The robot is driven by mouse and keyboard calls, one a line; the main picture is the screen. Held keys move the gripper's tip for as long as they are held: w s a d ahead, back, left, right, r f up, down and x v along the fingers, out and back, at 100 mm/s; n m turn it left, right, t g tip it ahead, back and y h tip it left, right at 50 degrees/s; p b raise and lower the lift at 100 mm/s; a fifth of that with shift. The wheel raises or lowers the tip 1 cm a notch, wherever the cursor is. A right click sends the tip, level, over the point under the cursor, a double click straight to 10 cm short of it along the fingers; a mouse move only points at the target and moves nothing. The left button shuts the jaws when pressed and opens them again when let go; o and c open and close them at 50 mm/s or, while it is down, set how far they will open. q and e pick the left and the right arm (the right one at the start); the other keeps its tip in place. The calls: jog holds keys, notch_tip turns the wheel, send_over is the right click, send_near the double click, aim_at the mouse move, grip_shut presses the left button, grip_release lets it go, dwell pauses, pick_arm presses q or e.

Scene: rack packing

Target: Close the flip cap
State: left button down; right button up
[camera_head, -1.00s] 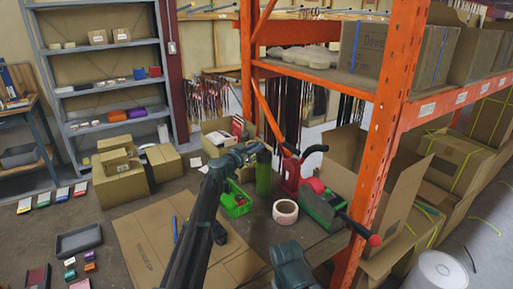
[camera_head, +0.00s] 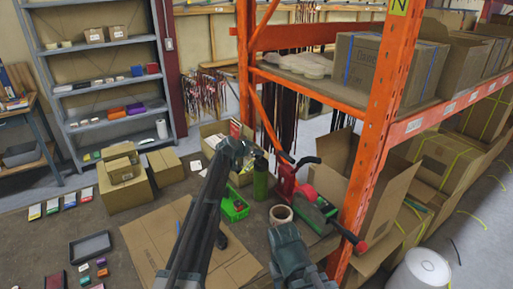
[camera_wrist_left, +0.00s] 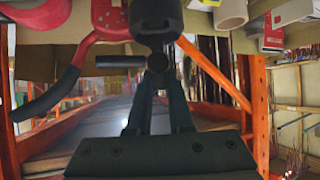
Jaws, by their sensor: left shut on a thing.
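The green bottle (camera_head: 260,183) stands upright on the workbench, right of the green basket, with a dark top. My left gripper (camera_head: 248,152) reaches in from the left and is just above and beside the bottle's top. In the left wrist view, the fingertips (camera_wrist_left: 158,72) are closed together on a small dark round piece, which looks like the flip cap (camera_wrist_left: 158,60). A dark cylinder, probably the bottle's top (camera_wrist_left: 156,18), is right beside it. The cap's hinge and angle cannot be made out.
A green basket (camera_head: 235,208), a tape roll (camera_head: 281,214) and a red-and-green tape dispenser (camera_head: 318,212) sit close around the bottle. An orange rack post (camera_head: 372,150) stands to the right. Flat cardboard (camera_head: 150,235) lies on the left.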

pick_arm(q)
jog(key=shift+w+d+p, duration=0.1)
jog(key=shift+w+p, duration=0.05)
jog(key=shift+p, duration=0.15)
jog(key=shift+g, duration=0.3)
jog(key=c, duration=0.8)
grip_release()
jog(key=p+v, duration=0.8)
jog(key=v, duration=0.6)
jog(key=shift+d, duration=0.2)
